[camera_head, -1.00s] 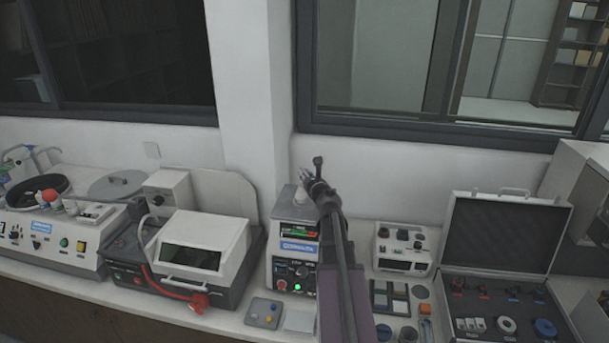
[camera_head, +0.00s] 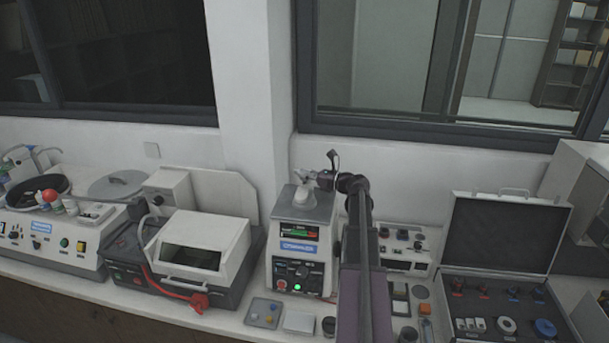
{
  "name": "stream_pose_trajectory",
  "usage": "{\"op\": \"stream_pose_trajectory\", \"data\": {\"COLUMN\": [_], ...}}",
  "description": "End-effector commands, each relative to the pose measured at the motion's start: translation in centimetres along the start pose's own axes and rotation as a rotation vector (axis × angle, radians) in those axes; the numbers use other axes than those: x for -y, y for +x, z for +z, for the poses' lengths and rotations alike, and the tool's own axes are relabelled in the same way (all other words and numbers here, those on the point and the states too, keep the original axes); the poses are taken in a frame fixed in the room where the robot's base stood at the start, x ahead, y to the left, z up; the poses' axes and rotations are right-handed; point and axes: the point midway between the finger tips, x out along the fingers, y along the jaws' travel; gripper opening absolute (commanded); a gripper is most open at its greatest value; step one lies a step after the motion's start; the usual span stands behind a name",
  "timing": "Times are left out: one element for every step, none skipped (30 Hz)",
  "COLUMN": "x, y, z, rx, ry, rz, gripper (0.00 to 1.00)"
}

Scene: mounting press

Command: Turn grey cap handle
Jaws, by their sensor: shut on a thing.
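The mounting press (camera_head: 299,247) is a light grey box with a lit display and a green light on its front. Its grey cap (camera_head: 300,196) sits on top, and the grey cap handle (camera_head: 303,175) sticks up from it. My gripper (camera_head: 321,181) reaches in from the right and is shut on the right end of the handle. The fingertips are small and dark here, and they partly hide that end of the handle. My arm runs down along the right side of the press.
A white-lidded cutting machine (camera_head: 199,245) stands left of the press. A white control box (camera_head: 405,248) is at the right, partly behind my arm. An open case (camera_head: 503,235) with tools is farther right. Small pads and parts lie in front.

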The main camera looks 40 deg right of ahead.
Motion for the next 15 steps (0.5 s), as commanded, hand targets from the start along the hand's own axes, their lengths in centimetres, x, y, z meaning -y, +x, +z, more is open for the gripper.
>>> {"op": "stream_pose_trajectory", "data": {"x": [0.31,0.29,0.26,0.25,0.22,0.19,0.17,0.14,0.10,0.08,0.05,0.01,0.00,-0.03,-0.07], "y": [0.07,0.06,0.06,0.05,0.05,0.05,0.04,0.04,0.03,0.03,0.03,0.02,0.02,0.02,0.01], "z": [-0.04,-0.04,-0.04,-0.04,-0.04,-0.05,-0.05,-0.05,-0.05,-0.05,-0.05,-0.05,-0.05,-0.05,-0.05], "rx": [-0.002,-0.002,-0.002,-0.002,-0.002,-0.002,-0.002,-0.002,-0.002,-0.002,-0.002,-0.002,-0.002,-0.002,-0.002], "ry": [0.000,0.000,0.000,0.000,0.000,0.000,0.000,0.000,0.000,0.000,0.000,0.000,0.000,0.000,0.000], "rz": [0.034,0.054,0.079,0.095,0.111,0.131,0.144,0.157,0.171,0.180,0.189,0.199,0.204,0.209,0.214], "gripper": [0.00,0.00,0.00,0.00,0.00,0.00,0.00,0.00,0.00,0.00,0.00,0.00,0.00,0.00,0.00]}}
